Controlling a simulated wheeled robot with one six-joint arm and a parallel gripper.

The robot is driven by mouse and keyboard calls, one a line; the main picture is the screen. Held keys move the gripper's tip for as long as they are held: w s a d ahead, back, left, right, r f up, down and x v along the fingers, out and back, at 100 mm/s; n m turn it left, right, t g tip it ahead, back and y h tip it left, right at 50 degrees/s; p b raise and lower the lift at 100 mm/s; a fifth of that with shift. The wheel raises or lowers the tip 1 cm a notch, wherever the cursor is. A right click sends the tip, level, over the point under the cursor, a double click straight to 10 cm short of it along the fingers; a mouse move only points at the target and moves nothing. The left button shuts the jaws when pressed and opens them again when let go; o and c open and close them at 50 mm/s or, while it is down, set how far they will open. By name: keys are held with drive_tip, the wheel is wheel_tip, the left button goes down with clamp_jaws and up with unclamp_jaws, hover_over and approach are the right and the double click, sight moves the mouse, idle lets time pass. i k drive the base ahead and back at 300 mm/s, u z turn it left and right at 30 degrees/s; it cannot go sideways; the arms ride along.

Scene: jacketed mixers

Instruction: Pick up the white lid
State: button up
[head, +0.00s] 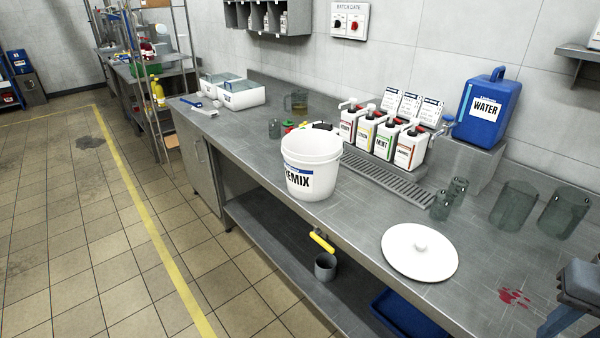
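The white lid (405,262) is a round disc with a small knob in its middle. It lies flat on the grey metal counter, knob up, near the front edge. A white bucket (312,160) with a blue-banded label ending in "EMIX" stands open to the left of the lid. A dark grey and blue part of my arm shows at the lower right edge, to the right of the lid and apart from it. My gripper's fingertips are not shown.
A red splash (514,298) marks the counter right of the lid. Clear glass containers (513,205) stand behind it. Pump bottles (402,146), a drain grate (385,180) and a blue water jug (486,110) line the wall.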

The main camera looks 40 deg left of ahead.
sight(420, 252)
drive_tip(key=u, duration=1.5)
drive_tip(key=i, duration=0.5)
drive_tip(key=k, duration=0.5)
drive_tip(key=u, duration=1.1)
drive_tip(key=i, duration=0.8)
drive_tip(key=z, duration=2.5)
